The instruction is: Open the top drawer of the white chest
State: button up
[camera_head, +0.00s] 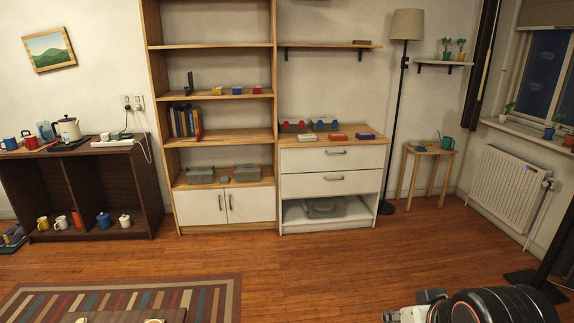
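The white chest (283,188) stands against the back wall, right of the tall wooden shelf unit, with a wooden top. Its top drawer (310,160) appears shut, its front flush with the body, with a bar handle (336,152) at the upper middle. A second drawer (310,185) below it also looks shut, with its own handle (334,179). Under that is an open compartment holding a grey case (325,208). Part of my arm shows at the bottom right, well away from the chest. I cannot make out my gripper's fingers.
Small cases and blocks stand on the chest top (370,134). A floor lamp (386,205) stands close to its right side, then a small wooden table (430,150). Wooden floor (330,260) in front is clear. A striped rug (232,290) and a low table (175,316) are at the lower left.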

aim_at(324, 159)
jog(key=i, duration=2.15)
jog(key=i+j+z, duration=0.2)
jog(key=i, duration=0.35)
jog(key=i+j+z, duration=0.15)
jog(key=i, duration=0.35)
